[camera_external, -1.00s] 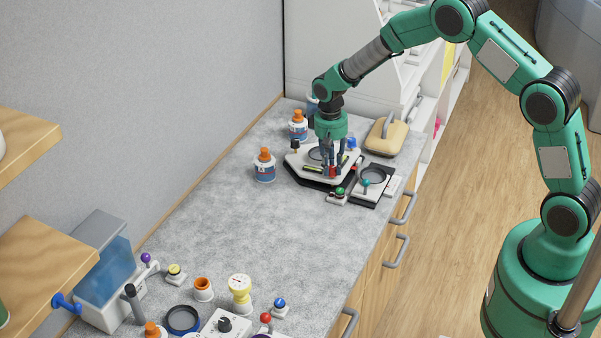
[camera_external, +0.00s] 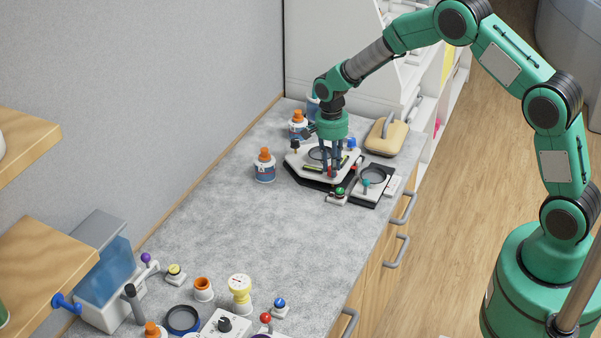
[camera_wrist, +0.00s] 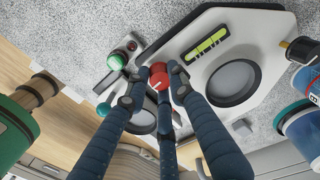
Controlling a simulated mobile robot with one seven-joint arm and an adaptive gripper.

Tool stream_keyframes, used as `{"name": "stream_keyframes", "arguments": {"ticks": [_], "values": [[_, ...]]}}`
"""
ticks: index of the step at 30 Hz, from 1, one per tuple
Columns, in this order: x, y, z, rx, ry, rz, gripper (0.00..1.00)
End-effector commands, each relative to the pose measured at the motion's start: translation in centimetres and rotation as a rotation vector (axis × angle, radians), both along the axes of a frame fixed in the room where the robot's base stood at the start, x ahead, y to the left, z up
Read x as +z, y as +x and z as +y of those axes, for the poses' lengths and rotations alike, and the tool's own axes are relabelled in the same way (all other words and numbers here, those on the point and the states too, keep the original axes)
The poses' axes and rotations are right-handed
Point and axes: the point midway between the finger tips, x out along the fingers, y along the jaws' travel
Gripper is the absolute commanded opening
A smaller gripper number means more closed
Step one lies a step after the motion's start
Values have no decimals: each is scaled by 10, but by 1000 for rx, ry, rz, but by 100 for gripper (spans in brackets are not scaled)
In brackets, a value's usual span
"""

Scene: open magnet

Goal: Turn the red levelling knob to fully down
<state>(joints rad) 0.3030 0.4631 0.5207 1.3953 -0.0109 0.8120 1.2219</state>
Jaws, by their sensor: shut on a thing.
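The red levelling knob (camera_wrist: 157,75) sits at the near corner of a white plate (camera_wrist: 262,30) that carries a yellow-green spirit level (camera_wrist: 205,46) and a round dark window (camera_wrist: 233,79). My gripper (camera_wrist: 158,80) has its blue-grey fingers closed around the red knob. In the external view my gripper (camera_external: 332,171) points straight down at the front of the plate (camera_external: 300,163), at the counter's far end. The fingers hide much of the knob there. A white line shows on the knob in the wrist view.
A small base with a green button (camera_external: 339,191) stands close in front of the plate. A black tray with a ringed panel (camera_external: 373,176) lies to the right. Orange-capped bottles (camera_external: 264,168) stand to the left, and a tan case (camera_external: 386,138) behind. The middle counter is clear.

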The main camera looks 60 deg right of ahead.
Motion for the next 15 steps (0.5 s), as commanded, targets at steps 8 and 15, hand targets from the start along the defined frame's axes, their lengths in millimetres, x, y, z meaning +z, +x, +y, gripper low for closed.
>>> {"name": "stream_keyframes", "arguments": {"ticks": [8, 15], "values": [[-1, -1, 2, -187, -7, 1, 0], [-1, -1, 2, -265, -11, 1, 0]]}}
